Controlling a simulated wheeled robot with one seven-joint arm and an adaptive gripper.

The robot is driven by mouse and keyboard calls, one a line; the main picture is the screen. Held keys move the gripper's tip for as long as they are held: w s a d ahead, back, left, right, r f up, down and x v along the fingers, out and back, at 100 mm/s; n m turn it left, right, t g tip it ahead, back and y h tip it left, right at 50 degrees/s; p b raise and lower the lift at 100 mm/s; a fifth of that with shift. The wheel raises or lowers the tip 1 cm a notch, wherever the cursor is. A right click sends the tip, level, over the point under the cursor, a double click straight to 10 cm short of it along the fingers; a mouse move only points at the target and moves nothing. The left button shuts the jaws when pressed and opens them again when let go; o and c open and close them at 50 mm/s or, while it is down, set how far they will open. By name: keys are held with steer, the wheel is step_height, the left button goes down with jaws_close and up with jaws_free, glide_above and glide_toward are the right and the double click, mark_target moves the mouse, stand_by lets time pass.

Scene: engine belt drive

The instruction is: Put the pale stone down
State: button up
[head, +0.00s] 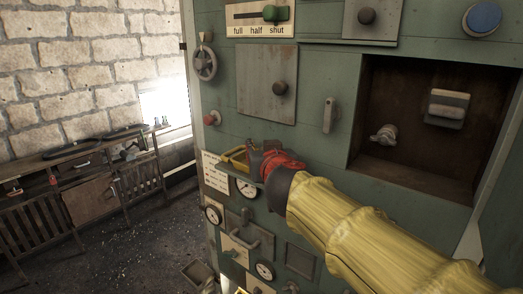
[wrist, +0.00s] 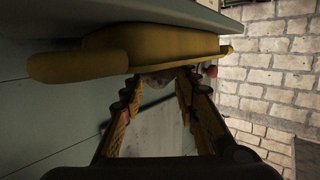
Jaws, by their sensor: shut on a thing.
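The pale stone (wrist: 157,79) shows as a small greyish patch between my fingertips in the wrist view; most of it is hidden. My gripper (wrist: 161,84) is shut on it. In the head view my gripper, with red parts (head: 275,160), is at the front of the green panel, and the stone cannot be made out there. A mustard-yellow dish-like thing with end handles (wrist: 150,45) lies just beyond the fingertips in the wrist view. It also shows in the head view (head: 233,158), beside my gripper. I cannot tell whether the stone touches it.
The green panel (head: 225,115) carries a lever marked full, half, shut (head: 275,13), a handwheel (head: 205,63), gauges (head: 247,187) and a dark recess (head: 400,85) at right. A wooden bench (head: 85,160) and chairs stand at left. The floor (head: 110,235) between is open.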

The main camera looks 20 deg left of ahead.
steer(key=shift+f, duration=0.2)
steer(key=o, duration=1.2)
steer(key=shift+r, duration=0.1)
steer(key=shift+r+p, duration=0.8)
steer(key=shift+p, duration=0.35)
steer(key=b+v, duration=0.3)
steer(key=v, duration=0.8)
steer(key=shift+s+d, duration=0.25)
steer(key=shift+s, duration=0.15)
steer(key=shift+f, duration=0.15)
